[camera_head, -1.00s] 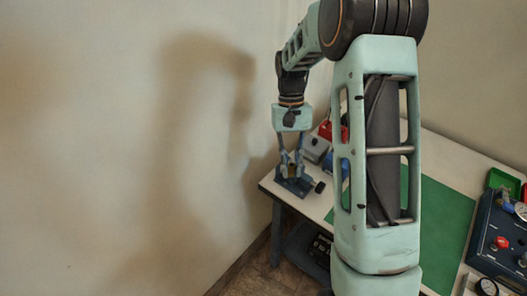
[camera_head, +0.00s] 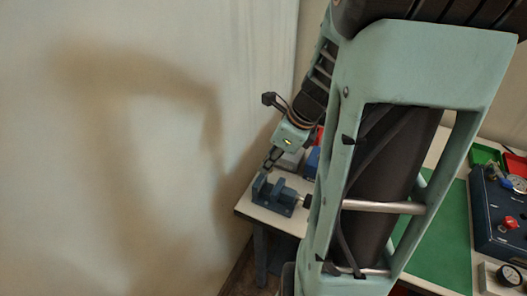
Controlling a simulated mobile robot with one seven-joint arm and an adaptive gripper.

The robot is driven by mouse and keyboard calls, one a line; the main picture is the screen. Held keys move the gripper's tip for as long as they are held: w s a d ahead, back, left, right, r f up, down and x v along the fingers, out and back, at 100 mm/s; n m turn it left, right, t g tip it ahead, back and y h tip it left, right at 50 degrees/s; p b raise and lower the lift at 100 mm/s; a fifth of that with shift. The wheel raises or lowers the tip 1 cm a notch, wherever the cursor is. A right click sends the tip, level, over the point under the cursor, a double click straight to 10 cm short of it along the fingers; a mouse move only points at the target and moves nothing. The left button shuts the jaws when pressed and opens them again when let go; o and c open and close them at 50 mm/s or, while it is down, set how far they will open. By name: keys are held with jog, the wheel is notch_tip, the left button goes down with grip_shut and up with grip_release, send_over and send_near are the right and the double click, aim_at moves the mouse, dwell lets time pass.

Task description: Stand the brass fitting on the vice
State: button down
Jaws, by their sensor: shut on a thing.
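The dark blue vice (camera_head: 284,196) stands on the left end of the white bench. My gripper (camera_head: 268,167) is at the vice's upper left side, tilted, with its fingertips close above or beside the left jaw. I cannot tell whether they touch it. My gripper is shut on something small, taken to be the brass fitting. The fitting itself cannot be made out in this view; the fingers and the small scale hide it.
My arm covers the middle of the bench. A green mat (camera_head: 452,238) lies on the bench to the right, with a dark blue gauge panel (camera_head: 492,225) beyond it. A green tray (camera_head: 484,154) and grey and blue boxes stand further back. The wall is close on the left.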

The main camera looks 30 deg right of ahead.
jog(key=shift+d+m, duration=0.2)
jog(key=shift+m, duration=0.2)
jog(key=shift+r, duration=0.1)
jog(key=shift+f+b, duration=1.75)
jog(key=shift+f, duration=0.85)
jog(key=shift+f+p, duration=0.1)
jog(key=shift+p, duration=0.25)
jog(key=shift+f+b, duration=0.6)
jog(key=shift+f, duration=0.15)
jog(key=c, duration=1.8)
grip_release()
